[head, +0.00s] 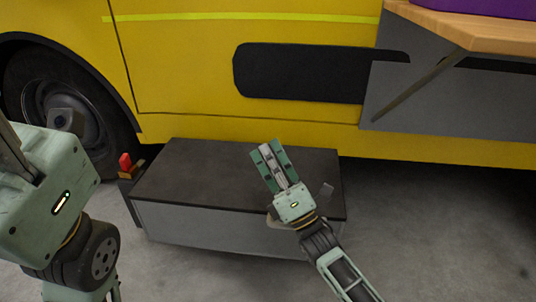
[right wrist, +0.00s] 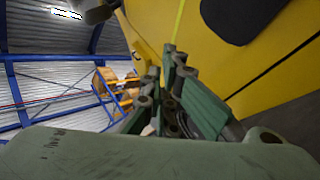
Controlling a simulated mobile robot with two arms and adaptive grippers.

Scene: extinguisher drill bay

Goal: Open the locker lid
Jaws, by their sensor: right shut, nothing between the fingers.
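The locker (head: 190,222) is a low grey box on the floor against the yellow vehicle. Its dark flat lid (head: 190,175) lies down on the box, shut. My right gripper (head: 266,150) is over the right half of the lid, fingers together and empty, pointing toward the vehicle. It hides part of the lid and its front edge; I cannot tell whether it touches. In the right wrist view the green fingers (right wrist: 180,85) stand close together. Only my left arm shows at the left, not its fingertips.
The yellow vehicle (head: 190,60) stands right behind the locker, with a wheel (head: 60,95) at the left. A red-topped piece (head: 125,162) is at the locker's left end. A wooden shelf (head: 490,30) juts out at upper right. The floor (head: 440,220) at right is clear.

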